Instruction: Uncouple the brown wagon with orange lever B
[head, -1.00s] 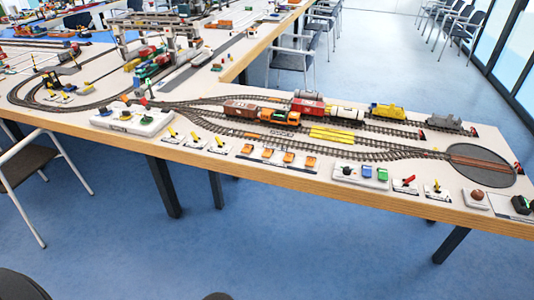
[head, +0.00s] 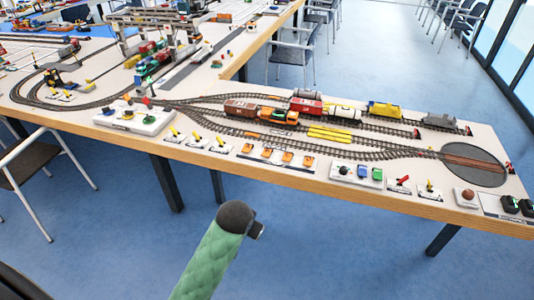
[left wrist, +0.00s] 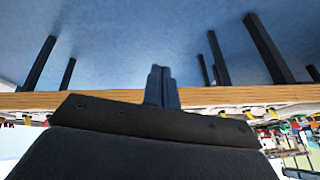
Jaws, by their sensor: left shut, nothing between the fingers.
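The brown wagon (head: 241,108) stands on the tracks, left of the orange locomotive (head: 279,116). Whether the two touch or are coupled is too small to tell. Several orange levers (head: 288,157) stand in a row on a pale panel along the table's front edge; their letters are not readable, so I cannot tell which is B. My left gripper (left wrist: 161,85) shows in the left wrist view, shut and empty, in front of the table edge. In the head view a green arm of mine with a dark end rises before the table. My right gripper is not in view.
Yellow-handled levers (head: 196,140) stand left of the orange ones. A turntable (head: 474,165) lies at the table's right end. A chair (head: 35,175) stands at the left; floor in front is clear.

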